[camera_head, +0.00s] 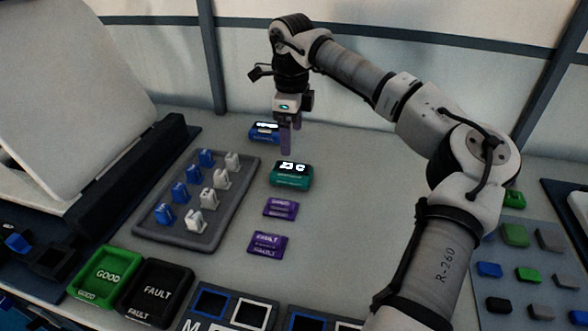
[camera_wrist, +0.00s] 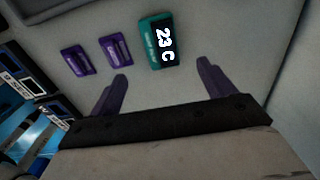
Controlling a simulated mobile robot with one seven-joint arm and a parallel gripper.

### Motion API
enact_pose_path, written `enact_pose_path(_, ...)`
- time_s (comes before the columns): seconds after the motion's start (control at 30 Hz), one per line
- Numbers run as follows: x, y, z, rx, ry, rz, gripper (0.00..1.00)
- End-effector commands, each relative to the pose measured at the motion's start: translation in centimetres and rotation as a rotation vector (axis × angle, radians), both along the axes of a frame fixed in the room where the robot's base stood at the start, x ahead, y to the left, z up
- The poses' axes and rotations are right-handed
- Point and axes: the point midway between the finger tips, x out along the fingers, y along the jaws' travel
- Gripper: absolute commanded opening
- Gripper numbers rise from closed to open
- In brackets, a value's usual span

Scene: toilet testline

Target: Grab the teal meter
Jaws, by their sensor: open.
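The teal meter (camera_head: 290,175) lies on the grey table right of the middle of the tray, with a dark display and white characters. In the wrist view the teal meter (camera_wrist: 152,44) shows a display reading "23 C", ahead of and between the fingers. My gripper (camera_head: 286,145) points down above the table, just behind the meter and apart from it. In the wrist view my gripper (camera_wrist: 163,83) has its two purple-grey fingers spread wide with nothing between them.
A blue meter (camera_head: 264,131) sits behind my gripper. Two purple blocks (camera_head: 281,208) lie in front of the teal meter. A grey tray (camera_head: 222,228) with blue and white parts is at left. Green GOOD (camera_head: 106,275) and black FAULT (camera_head: 156,292) bins stand front left.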

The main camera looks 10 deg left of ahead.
Motion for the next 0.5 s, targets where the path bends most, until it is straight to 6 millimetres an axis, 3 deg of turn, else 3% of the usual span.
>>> enact_pose_path(0.23,0.0,0.0,-4.9,0.001,0.004,0.001,0.82)
enact_pose_path(0.5,0.0,0.0,-7.2,0.000,0.002,0.000,0.82)
